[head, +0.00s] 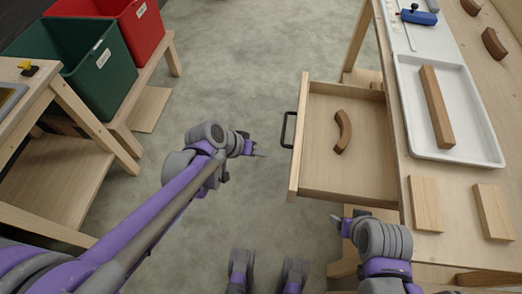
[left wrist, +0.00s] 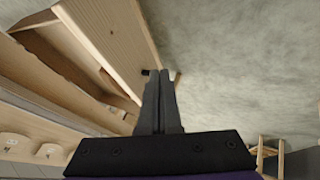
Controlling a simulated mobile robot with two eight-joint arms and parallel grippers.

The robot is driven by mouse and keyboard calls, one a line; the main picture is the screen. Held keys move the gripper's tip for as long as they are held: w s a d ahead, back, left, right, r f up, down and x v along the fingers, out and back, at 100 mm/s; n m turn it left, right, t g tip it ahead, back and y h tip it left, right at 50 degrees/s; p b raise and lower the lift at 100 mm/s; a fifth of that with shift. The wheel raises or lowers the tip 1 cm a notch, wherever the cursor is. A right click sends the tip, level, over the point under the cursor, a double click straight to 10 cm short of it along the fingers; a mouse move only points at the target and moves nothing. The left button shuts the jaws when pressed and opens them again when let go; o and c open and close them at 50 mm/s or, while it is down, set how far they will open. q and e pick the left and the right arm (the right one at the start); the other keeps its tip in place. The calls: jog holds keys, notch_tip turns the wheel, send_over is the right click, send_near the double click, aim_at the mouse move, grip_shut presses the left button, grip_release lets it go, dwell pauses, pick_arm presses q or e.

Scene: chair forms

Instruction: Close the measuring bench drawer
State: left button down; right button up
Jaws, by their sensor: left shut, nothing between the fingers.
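The measuring bench drawer (head: 345,180) stands open, pulled out to the left from the bench (head: 418,170). A curved brown wooden piece (head: 343,132) lies inside it. Its dark handle (head: 288,129) is on the front panel. My left gripper (head: 262,153) is shut and empty, just left of the drawer front and a little nearer than the handle, with a small gap in the head view. In the left wrist view its fingers (left wrist: 161,85) are together beside the wooden drawer front (left wrist: 115,40). My right gripper (head: 337,219) is small and partly hidden near the drawer's near side.
On the bench are a white tray (head: 405,80) with a long wooden bar (head: 437,107), wooden blocks (head: 425,203) and a blue tool (head: 418,17). A green bin (head: 100,70) and a red bin (head: 140,30) stand at the far left. The floor between is clear.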

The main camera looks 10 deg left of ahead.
pick_arm(q)
jog(key=w+d+f+b, duration=0.1)
jog(key=w+d+f, duration=0.1)
jog(key=d+f, duration=0.3)
jog(key=shift+w+d, duration=0.2)
jog(key=shift+d, duration=0.8)
jog(key=shift+d, duration=0.1)
send_over(364, 174)
jog(key=s+d, duration=0.1)
jog(key=d, duration=0.1)
jog(key=shift+a, duration=0.15)
jog(key=shift+d, duration=0.35)
jog(key=shift+r, duration=0.1)
